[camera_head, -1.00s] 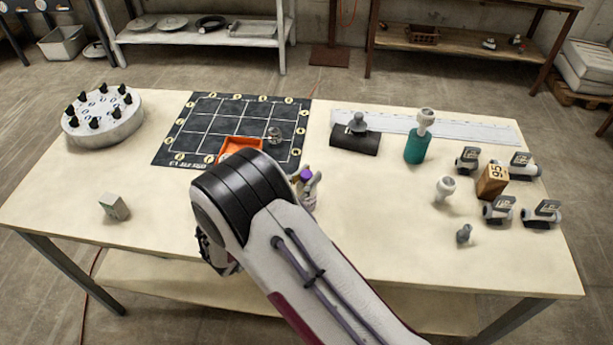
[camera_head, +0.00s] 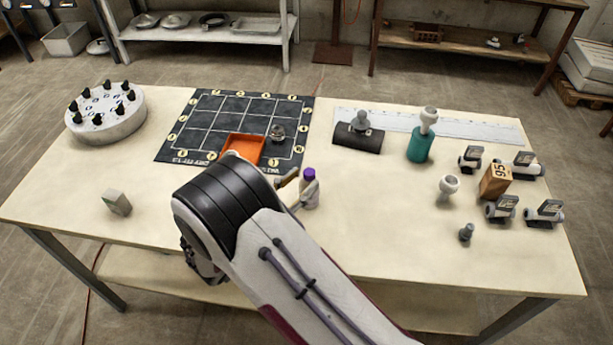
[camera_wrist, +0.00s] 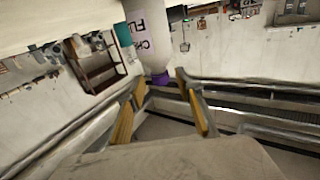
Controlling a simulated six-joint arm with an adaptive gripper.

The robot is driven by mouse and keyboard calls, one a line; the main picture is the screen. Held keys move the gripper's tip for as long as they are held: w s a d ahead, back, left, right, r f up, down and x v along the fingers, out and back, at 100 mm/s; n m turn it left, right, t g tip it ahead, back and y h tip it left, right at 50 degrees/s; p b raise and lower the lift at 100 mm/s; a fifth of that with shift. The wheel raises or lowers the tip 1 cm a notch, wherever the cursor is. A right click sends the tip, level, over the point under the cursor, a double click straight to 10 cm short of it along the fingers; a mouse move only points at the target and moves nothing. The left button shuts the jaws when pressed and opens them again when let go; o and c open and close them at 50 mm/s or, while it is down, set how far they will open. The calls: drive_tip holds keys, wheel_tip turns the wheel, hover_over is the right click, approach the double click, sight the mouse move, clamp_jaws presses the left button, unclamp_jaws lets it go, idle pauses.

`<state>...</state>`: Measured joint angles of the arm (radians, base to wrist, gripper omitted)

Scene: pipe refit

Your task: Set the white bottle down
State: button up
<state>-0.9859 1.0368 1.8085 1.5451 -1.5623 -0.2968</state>
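The white bottle (camera_head: 312,198) with a purple cap stands upright, apparently on the bare table in front of the dark grid mat. In the wrist view the bottle (camera_wrist: 148,38) appears upside down, with dark lettering on its side and its purple cap near my fingertips. My gripper (camera_wrist: 160,84) is open, with yellow pads showing on both fingers and a gap around the bottle. My arm hides part of the table there.
An orange tray (camera_head: 242,140) and a small dark fitting (camera_head: 277,133) are on the grid mat (camera_head: 200,120). A grey block (camera_head: 117,203) lies left. A teal bottle (camera_head: 420,146), a white fitting (camera_head: 447,187) and a wooden block (camera_head: 495,181) stand right. Table front right of my arm is clear.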

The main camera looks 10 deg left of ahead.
drive_tip(key=v, duration=0.8)
drive_tip(key=shift+s, duration=0.1)
idle(0.7)
